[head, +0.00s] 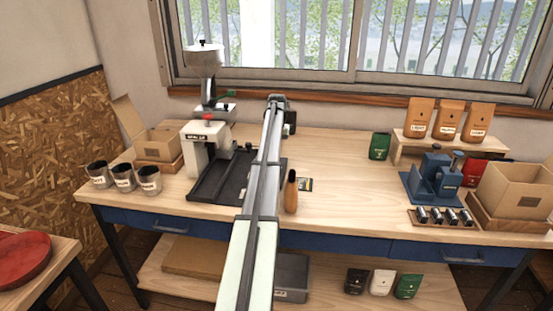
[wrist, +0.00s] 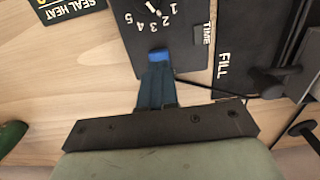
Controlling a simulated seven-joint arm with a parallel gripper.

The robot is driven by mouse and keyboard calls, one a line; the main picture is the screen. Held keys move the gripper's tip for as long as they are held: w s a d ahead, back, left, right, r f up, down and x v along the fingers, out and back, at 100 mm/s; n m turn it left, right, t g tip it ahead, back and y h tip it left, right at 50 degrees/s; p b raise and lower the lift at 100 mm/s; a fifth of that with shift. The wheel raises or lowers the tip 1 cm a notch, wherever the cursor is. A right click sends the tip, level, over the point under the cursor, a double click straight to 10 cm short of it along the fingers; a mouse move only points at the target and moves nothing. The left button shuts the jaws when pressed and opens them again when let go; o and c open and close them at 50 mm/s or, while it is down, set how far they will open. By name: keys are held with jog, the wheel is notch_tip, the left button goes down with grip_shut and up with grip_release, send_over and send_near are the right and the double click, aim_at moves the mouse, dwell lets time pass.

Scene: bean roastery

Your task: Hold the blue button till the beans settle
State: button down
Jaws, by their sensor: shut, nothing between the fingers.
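In the wrist view a bright blue button (wrist: 160,54) shows at the tips of my gripper (wrist: 157,67), on the edge of a dark panel (wrist: 190,50) with a dial numbered to 5 and marked TIME. The fingers are dark blue and shut with nothing between them. They point at the button and overlap it in the picture; I cannot tell whether they press it. In the head view my arm hides the button and my fingertips. The machine (head: 197,150) with a hopper (head: 205,60) and a red knob stands left of my arm. No beans can be made out.
A black tray (head: 215,190) marked FILL lies left of the arm. Cups (head: 123,177) and an open box (head: 158,145) stand at left; a blue device (head: 436,175) and a cardboard box (head: 515,190) at right.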

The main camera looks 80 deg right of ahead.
jog(key=shift+f, duration=1.15)
jog(key=shift+r, duration=0.1)
dwell(2.4)
jog(key=shift+r, duration=2.95)
